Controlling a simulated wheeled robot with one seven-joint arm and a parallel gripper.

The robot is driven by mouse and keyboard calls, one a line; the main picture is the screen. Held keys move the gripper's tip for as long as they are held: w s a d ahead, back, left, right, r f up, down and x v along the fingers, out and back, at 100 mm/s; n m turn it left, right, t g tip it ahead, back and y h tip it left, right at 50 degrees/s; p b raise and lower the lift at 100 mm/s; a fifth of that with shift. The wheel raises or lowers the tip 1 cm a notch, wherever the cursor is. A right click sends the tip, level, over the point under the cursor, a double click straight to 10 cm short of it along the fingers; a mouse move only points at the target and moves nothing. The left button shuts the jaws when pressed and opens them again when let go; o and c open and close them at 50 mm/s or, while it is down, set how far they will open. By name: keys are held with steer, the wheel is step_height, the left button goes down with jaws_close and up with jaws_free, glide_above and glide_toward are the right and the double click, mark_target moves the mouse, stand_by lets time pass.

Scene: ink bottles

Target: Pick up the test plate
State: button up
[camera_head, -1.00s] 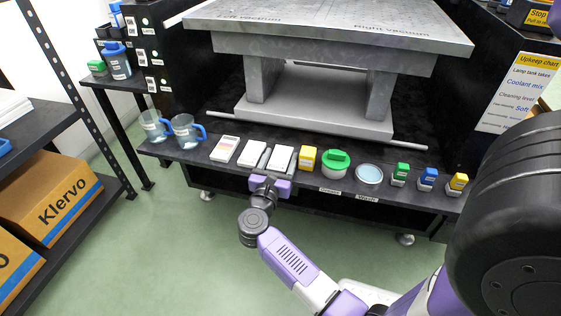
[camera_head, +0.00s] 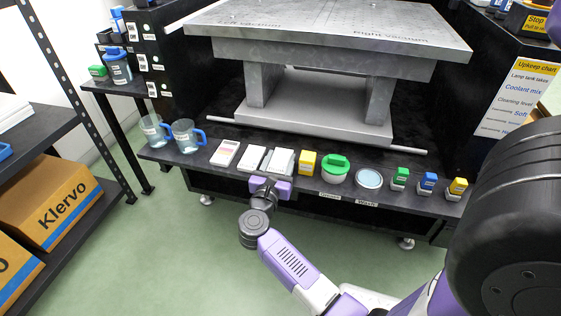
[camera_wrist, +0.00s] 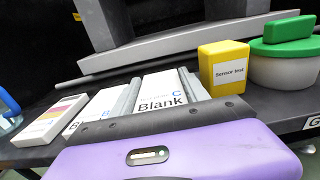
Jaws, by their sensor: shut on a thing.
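Three flat white plates lie side by side on the dark shelf. The left one (camera_head: 225,154) has coloured marks on its face; it also shows in the wrist view (camera_wrist: 52,118). The middle plate (camera_head: 251,158) is partly hidden by a finger in the wrist view (camera_wrist: 90,112). The right plate (camera_head: 283,160) reads "Blank" with a blue C in the wrist view (camera_wrist: 162,92). My gripper (camera_wrist: 160,93) is shut on this right plate, a grey finger along each side. In the head view my gripper (camera_head: 271,165) reaches in from the front edge. I cannot read "test" on any plate.
A yellow box (camera_head: 307,163) labelled "Sensor test" in the wrist view stands close right of my gripper. A green-lidded tub (camera_head: 335,169), a round dish (camera_head: 369,179) and small bottles stand farther right. Two blue-handled jugs (camera_head: 187,136) stand left. A grey stand (camera_head: 315,113) rises behind.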

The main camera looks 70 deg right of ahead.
mark_target(280, 160)
step_height(280, 160, up, 19)
steer(key=p, duration=0.8)
steer(key=shift+r, duration=0.15)
steer(key=shift+w, duration=0.1)
steer(key=w+a+f+n+t+y, duration=0.35)
steer(key=w+a+n+t, duration=0.2)
steer(key=a, duration=0.25)
steer(key=w+a+f+n+t+y, duration=0.3)
steer(key=w+a+f+n+t, duration=0.15)
steer(key=w+a+t, duration=0.35)
steer(key=a+f+n+t+y, duration=0.15)
steer(key=a+y, duration=0.25)
steer(key=a, duration=0.4)
steer(key=s+a+f+n+t+y, duration=0.1)
steer(key=a+f+n+y, duration=0.2)
steer(key=a, duration=0.5)
steer(key=a+f+n+t+y, duration=0.1)
steer(key=a+f+n+y, duration=0.2)
steer(key=a, duration=0.5)
step_height(280, 160, up, 25)
steer(key=y+p, duration=0.1)
steer(key=p, duration=2.2)
steer(key=shift+s+a+r+p, duration=0.15)
steer(key=shift+s+a+p, duration=0.1)
steer(key=shift+p, duration=0.1)
